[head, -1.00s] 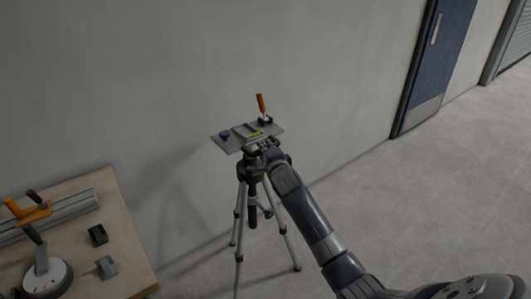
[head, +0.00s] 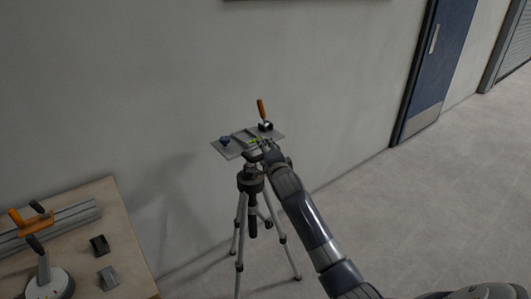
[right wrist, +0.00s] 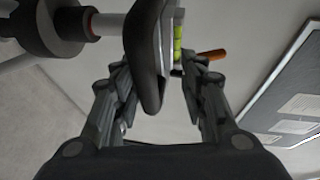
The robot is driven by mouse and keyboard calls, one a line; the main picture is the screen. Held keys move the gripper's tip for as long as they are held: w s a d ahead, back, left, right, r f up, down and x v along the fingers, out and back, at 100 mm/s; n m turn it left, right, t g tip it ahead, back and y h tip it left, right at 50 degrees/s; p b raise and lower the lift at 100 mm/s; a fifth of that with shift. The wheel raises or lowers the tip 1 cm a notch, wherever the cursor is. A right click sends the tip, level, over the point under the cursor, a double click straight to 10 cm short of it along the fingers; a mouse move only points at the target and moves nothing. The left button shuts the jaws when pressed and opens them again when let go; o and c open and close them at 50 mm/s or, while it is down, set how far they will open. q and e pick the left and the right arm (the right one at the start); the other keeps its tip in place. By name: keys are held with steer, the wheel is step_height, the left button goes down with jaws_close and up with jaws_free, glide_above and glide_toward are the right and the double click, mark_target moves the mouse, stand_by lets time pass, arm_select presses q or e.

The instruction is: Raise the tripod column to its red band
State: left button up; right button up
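The tripod (head: 240,240) stands on the floor by the wall, with silver legs and a dark collar (head: 250,181). Its grey top plate (head: 227,149) carries a blue knob, a yellow-green level and an orange-handled lever. A short length of column (right wrist: 108,25) shows beside the collar in the right wrist view. My right gripper (head: 262,153) is at the plate's near right edge. My left gripper is out of view.
A wooden table (head: 128,240) at the lower left holds an orange-handled tool (head: 38,222) on a grey rail, a round white base with a black handle (head: 45,280), and two small dark blocks. The wall is close behind the tripod. Floor to the right is clear.

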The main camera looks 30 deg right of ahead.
steer(key=shift+s+a, duration=0.15)
steer(key=shift+s, duration=0.3)
steer(key=v, duration=1.1)
steer(key=shift+s, duration=0.1)
